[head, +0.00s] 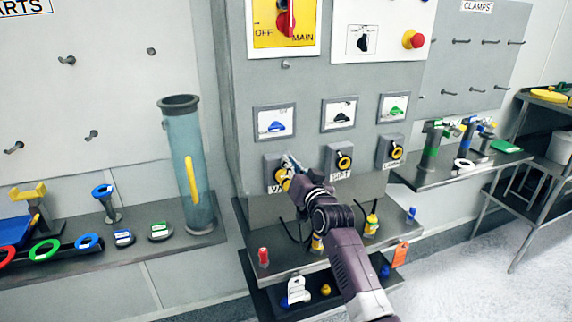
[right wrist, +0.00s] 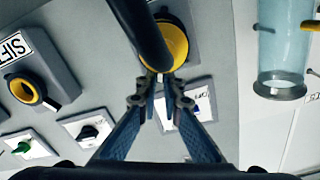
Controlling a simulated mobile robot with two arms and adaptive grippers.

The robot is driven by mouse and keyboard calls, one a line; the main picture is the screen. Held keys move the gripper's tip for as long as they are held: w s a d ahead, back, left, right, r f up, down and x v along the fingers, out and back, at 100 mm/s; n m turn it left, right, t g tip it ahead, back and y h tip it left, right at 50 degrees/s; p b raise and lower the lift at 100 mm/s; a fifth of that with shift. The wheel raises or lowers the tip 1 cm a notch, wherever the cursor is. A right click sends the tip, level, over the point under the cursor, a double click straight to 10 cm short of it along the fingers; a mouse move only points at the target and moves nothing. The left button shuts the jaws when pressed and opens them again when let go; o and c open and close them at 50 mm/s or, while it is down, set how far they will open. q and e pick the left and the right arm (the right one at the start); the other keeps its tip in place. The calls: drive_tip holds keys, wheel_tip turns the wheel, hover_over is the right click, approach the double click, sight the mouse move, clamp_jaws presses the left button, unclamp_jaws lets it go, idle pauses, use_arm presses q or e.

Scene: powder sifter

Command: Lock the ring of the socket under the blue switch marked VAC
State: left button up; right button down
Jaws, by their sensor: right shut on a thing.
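The blue switch (head: 275,127) sits on a white plate at the left of the grey cabinet. Below it is the VAC socket (head: 270,174), its label partly hidden by my right gripper (head: 290,163). In the right wrist view the socket's yellow ring (right wrist: 176,46) is partly covered by a thick black cylinder (right wrist: 142,30); I cannot tell whether that is a seated plug or its cable. My right gripper (right wrist: 161,78) is shut at the ring's lower edge, with its fingertips close together on it. My left gripper is not in view.
Two similar sockets (head: 343,160) (head: 394,152) stand to the right. Yellow plugs (head: 371,223) and black cables are on the shelf below. A clear blue tube (head: 185,150) stands at left. A red MAIN switch (head: 286,22) and red button (head: 413,39) are above.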

drive_tip(key=shift+w+d+f+m, duration=0.1)
drive_tip(key=shift+d+f+m, duration=0.2)
drive_tip(key=shift+m, duration=0.6)
drive_tip(key=c, duration=2.1)
unclamp_jaws()
drive_tip(key=shift+d+r, duration=0.1)
drive_tip(key=shift+v, duration=6)
